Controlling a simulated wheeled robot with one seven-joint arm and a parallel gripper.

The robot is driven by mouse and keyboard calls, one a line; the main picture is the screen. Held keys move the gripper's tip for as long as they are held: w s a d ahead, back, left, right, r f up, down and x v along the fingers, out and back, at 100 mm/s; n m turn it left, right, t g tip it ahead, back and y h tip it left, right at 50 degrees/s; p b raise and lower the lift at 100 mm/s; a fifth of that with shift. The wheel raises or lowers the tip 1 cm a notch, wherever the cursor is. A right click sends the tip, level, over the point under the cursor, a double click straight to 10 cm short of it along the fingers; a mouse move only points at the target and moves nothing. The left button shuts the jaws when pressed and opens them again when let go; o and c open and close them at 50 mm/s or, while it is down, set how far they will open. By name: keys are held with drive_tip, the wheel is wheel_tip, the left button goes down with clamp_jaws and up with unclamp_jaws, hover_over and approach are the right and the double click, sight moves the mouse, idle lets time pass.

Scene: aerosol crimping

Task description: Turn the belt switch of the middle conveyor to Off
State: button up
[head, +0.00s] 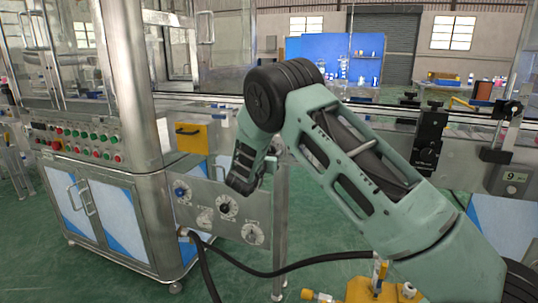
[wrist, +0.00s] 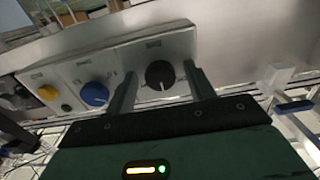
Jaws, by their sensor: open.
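A black rotary knob (wrist: 160,75) with a white pointer line sits on a grey switch box in the wrist view. The pointer line runs toward the lower edge of the picture. The labels around it are too small to read, so I cannot tell its setting or confirm that it is the middle conveyor's belt switch. My gripper (wrist: 160,68) is open, with one finger on each side of this knob. I cannot tell whether either finger touches it. In the head view the fingers cannot be made out at the end of my arm.
In the wrist view, a blue knob (wrist: 95,94) and a yellow knob (wrist: 47,93) sit left of the black knob. In the head view, a metal panel with several dials (head: 227,207) stands near my arm's end, beside a cabinet with many buttons (head: 85,140). A black hose (head: 290,268) hangs below.

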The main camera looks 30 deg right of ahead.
drive_tip(key=c, duration=1)
drive_tip(key=shift+p, duration=0.4)
drive_tip(key=shift+r+n+p, duration=0.15)
drive_tip(key=shift+n+p, duration=0.55)
drive_tip(key=shift+n, duration=0.1)
drive_tip(key=n+p, duration=0.2)
drive_tip(key=shift+p, duration=0.3)
drive_tip(key=n+p, duration=0.2)
drive_tip(key=n, duration=0.1)
drive_tip(key=shift+n+p, duration=0.95)
drive_tip(key=shift+n, duration=0.65)
drive_tip(key=shift+f, duration=0.2)
